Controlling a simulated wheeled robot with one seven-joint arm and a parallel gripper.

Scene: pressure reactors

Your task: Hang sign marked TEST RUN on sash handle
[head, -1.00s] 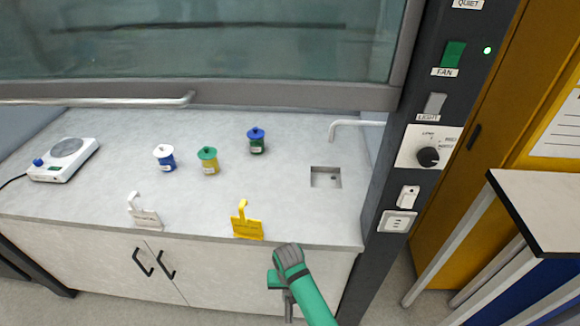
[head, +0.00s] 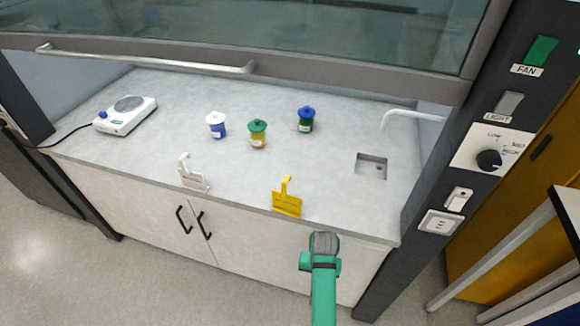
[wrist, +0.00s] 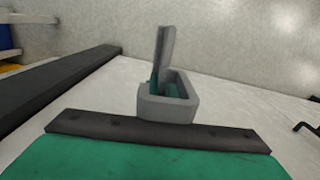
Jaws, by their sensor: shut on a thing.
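The sash handle (head: 145,62) is a silver bar along the lower edge of the raised glass sash, at upper left in the head view. A white sign (head: 192,175) and a yellow sign (head: 287,200), each with a hook on top, stand near the worktop's front edge. Their lettering is too small to read. My green arm ends just in front of the worktop, right of the yellow sign; its fingertips are hidden in the head view. In the wrist view my gripper (wrist: 166,75) shows grey parts close together, shut; what lies between them I cannot make out.
A white hotplate (head: 125,115) and several lidded jars, including a green-lidded one (head: 258,134), stand on the worktop (head: 250,180). A small sink (head: 371,167) and tap are at right. A control post (head: 480,150) borders the right side. Floor is open at left.

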